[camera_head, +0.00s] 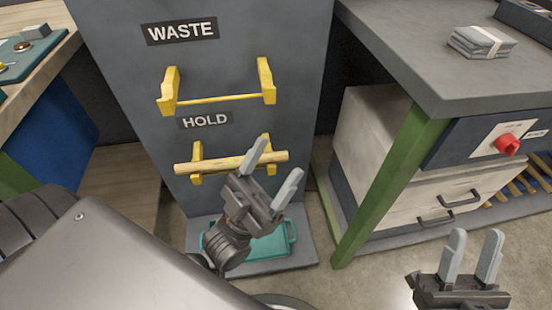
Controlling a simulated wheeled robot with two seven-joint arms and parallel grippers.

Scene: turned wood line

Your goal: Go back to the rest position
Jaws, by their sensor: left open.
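My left gripper (276,168) is in front of the grey stand, its two light fingers spread apart and nothing seen between them. Behind it, a turned wooden piece (217,164) lies across the yellow holder (197,150) under the HOLD label (205,121). One finger overlaps the piece in the view; I cannot tell whether they touch. My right gripper (474,256) is at the lower right, pointing up, with its fingers apart and nothing between them.
The yellow WASTE holder (220,98) above is empty. A teal tray (291,232) sits on the stand's base. At right is a grey-topped bench (420,50) with a green leg (390,190), folded cloths (482,42) and a red knob (507,144). Another bench (38,75) is at left.

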